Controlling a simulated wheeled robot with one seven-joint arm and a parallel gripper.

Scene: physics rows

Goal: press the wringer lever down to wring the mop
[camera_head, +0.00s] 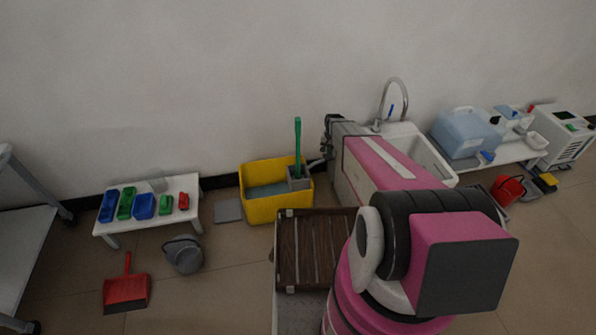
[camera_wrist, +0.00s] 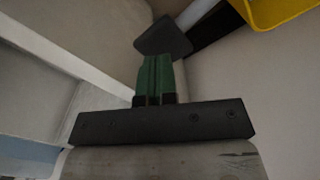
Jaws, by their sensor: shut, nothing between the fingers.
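The yellow mop bucket (camera_head: 262,207) stands on the floor near the wall, with bluish water in it. A grey wringer (camera_head: 298,183) sits at its right end. A green mop handle (camera_head: 297,143) stands upright in it; the mop head is hidden. The wringer lever (camera_head: 317,162) sticks out to the right. In the wrist view the lever is a grey rod with a dark end block (camera_wrist: 163,36). My gripper (camera_wrist: 154,60) is shut and empty, its green fingertips just at that block in the picture. I cannot tell if they touch. The bucket's yellow rim (camera_wrist: 275,10) shows top right.
A sink (camera_head: 425,150) with a tap stands right behind my arm. A low white table (camera_head: 150,210) with coloured bins, a grey bucket (camera_head: 184,255) and a red dustpan (camera_head: 126,290) are at left. A wooden slatted surface (camera_head: 318,248) is in front of the yellow bucket.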

